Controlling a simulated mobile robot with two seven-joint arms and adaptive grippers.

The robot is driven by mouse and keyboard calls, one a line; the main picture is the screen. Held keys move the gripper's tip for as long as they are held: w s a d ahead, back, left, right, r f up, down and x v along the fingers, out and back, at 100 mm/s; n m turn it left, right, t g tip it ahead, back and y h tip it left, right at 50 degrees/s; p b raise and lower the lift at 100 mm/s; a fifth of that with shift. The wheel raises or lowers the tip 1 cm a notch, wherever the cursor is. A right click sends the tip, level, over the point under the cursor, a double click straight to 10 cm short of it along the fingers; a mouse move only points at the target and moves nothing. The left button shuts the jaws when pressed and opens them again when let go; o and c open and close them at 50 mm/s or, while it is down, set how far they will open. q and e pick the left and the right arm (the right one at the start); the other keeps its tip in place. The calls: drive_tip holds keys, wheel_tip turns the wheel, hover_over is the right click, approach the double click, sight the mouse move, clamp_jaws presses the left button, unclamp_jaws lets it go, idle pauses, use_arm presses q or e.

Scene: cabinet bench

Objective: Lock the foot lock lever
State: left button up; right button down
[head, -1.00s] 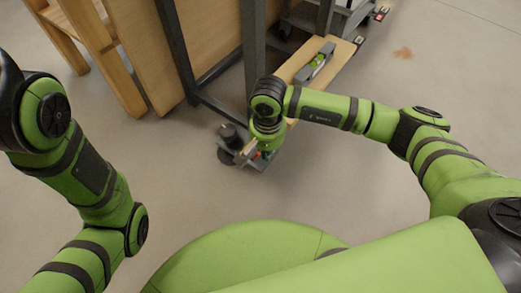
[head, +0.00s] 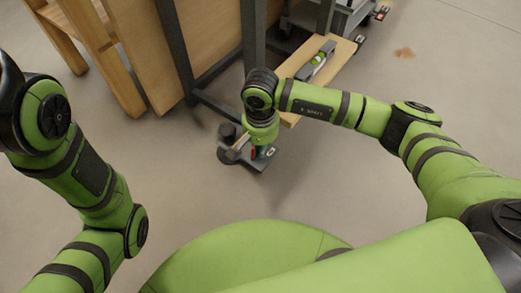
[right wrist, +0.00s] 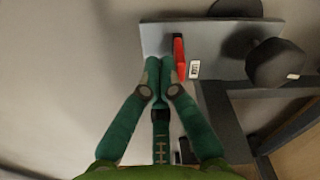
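The foot lock lever (right wrist: 180,56) is a slim red bar on a grey plate (right wrist: 215,42) in the right wrist view. In the head view, a small red part (head: 254,153) shows beside my right gripper at the foot of the bench. My right gripper (right wrist: 161,64) has its green fingertips together, just left of the lever, with nothing seen between them. Whether the tips touch the lever is not clear. In the head view the wrist hides most of this gripper (head: 262,151). My left gripper is out of view.
A dark round knob or wheel (right wrist: 275,63) is right of the lever, near a white label (right wrist: 194,69). Dark bench legs (head: 178,50) rise behind. The floor in front is clear.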

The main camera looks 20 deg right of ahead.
drive_tip(key=shift+w+a, duration=0.2)
drive_tip(key=shift+w, duration=0.05)
drive_tip(key=shift+s+r, duration=0.1)
drive_tip(key=shift+r, duration=0.1)
drive_tip(key=shift+d+r, duration=0.1)
drive_tip(key=shift+s+d+r+p, duration=0.3)
drive_tip(key=shift+s+r+p, duration=0.1)
drive_tip(key=shift+r+p, duration=0.45)
wheel_tip(320, 180, up, 7)
drive_tip(key=p, duration=0.4)
drive_tip(key=shift+f+p, duration=0.15)
drive_tip(key=shift+p, duration=0.25)
